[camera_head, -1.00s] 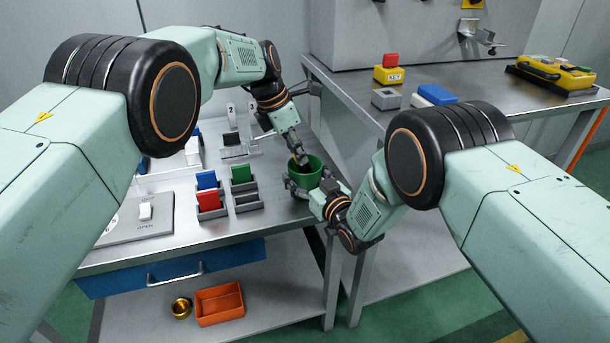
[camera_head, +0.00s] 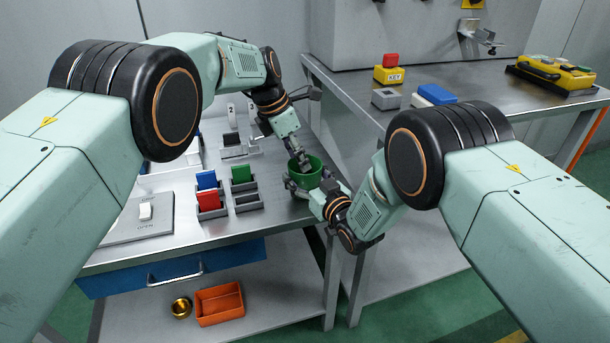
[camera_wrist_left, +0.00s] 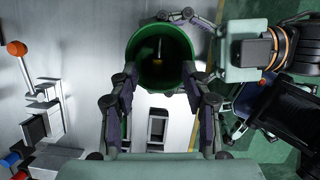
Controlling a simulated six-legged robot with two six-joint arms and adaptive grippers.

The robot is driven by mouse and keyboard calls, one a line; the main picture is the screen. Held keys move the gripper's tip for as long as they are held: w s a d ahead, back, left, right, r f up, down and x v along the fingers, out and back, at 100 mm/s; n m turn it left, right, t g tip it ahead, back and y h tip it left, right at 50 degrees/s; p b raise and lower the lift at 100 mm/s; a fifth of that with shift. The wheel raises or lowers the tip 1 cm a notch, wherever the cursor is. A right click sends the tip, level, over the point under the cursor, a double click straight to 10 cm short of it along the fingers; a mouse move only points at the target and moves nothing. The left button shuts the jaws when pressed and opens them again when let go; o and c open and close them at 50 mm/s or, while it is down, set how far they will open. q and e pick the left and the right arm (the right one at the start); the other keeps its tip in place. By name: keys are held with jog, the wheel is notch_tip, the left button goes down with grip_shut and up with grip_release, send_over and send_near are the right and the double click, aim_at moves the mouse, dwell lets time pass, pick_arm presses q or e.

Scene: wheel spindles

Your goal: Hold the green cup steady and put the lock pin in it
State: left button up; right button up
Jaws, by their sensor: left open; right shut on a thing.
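The green cup (camera_head: 306,181) stands upright at the right edge of the left-hand table. My right gripper (camera_head: 310,187) is shut on the cup's outside from the front right; its fingers partly hide the wall. My left gripper (camera_head: 304,163) is over the cup's mouth, open. In the left wrist view the cup (camera_wrist_left: 178,80) shows its dark inside between my spread left fingers (camera_wrist_left: 160,78). A thin pale upright thing (camera_wrist_left: 159,47), apparently the lock pin, shows inside the cup; its lower end is lost in shadow. In the head view I cannot see the pin.
Small bins with red, blue and green blocks (camera_head: 240,174) stand left of the cup. A grey panel with a white switch (camera_head: 145,211) lies farther left. The second table holds a yellow key box (camera_head: 388,75) and a blue block (camera_head: 437,94). An orange tray (camera_head: 219,303) is on the lower shelf.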

pick_arm(q)
jog(key=v, duration=1.2)
pick_arm(e)
jog(key=o, duration=1.2)
jog(key=v, duration=1.2)
jog(key=shift+w, duration=0.1)
